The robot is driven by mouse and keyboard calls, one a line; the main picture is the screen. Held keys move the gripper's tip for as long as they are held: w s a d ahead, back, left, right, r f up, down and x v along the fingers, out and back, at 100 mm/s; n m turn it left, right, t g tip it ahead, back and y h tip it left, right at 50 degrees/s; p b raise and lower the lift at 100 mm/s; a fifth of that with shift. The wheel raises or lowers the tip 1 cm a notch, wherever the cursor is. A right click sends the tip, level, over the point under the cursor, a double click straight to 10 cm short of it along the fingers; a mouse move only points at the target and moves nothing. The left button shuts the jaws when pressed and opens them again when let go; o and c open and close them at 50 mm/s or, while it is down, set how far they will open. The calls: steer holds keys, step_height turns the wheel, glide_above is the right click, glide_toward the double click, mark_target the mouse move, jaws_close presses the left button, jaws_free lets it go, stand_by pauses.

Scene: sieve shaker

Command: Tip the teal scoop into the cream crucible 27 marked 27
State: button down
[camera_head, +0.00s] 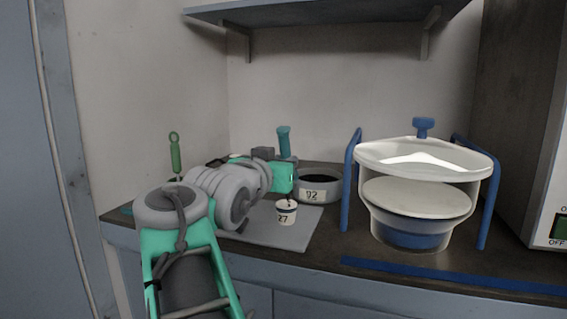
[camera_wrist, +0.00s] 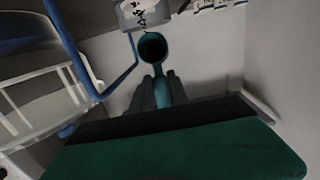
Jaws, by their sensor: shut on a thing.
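My gripper (camera_wrist: 163,88) is shut on the teal scoop, whose round cup (camera_wrist: 152,47) shows beyond the fingers with its dark opening turned toward the wrist camera. In the head view a teal upright piece (camera_head: 284,142) stands above my gripper; I cannot tell surely whether it is the scoop's handle. The cream crucible 27 (camera_head: 286,213) stands upright on a grey mat, just below my gripper. Small dark reddish specks show at its mouth. In the wrist view a pale thing with dark specks (camera_wrist: 145,14) lies past the cup, cut by the frame edge.
A green-handled tool (camera_head: 175,152) stands at left. The grey mat (camera_head: 290,238) is bare in front.

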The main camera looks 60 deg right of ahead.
mark_target(287, 151)
steer(key=shift+r, duration=0.15)
steer(key=r+p, duration=0.1)
steer(key=p, duration=0.1)
steer(key=shift+d+y+p, duration=0.25)
steer(key=shift+y+p, duration=0.05)
steer(key=shift+p, duration=0.1)
steer(key=y+p, duration=0.1)
steer(key=p, duration=0.2)
steer(key=d+y+p, duration=0.1)
steer(key=p, duration=0.2)
steer(key=shift+w+d+r, duration=0.1)
steer(key=shift+d+r, duration=0.05)
steer(key=shift+r, duration=0.15)
steer(key=shift+d+y+p, duration=0.25)
steer(key=shift+y+p, duration=0.25)
steer(key=shift+p, duration=0.55)
steer(key=shift+w+d+f, duration=0.1)
steer(key=shift+f, duration=0.15)
steer(key=shift+r, duration=0.1)
